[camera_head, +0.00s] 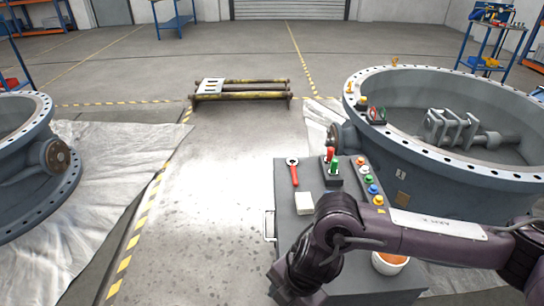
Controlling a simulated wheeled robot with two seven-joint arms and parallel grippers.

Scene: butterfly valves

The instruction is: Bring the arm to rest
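My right arm (400,233) comes in from the right edge, dark purple-grey, and runs left across the front of a grey cabinet (284,200). It bends downward at its left end, over the cabinet's front left part. I cannot make out the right gripper's fingers; they are hidden below the arm or out of frame. My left arm and gripper are not in view.
Large valve bodies stand right (430,165) and left (40,170).

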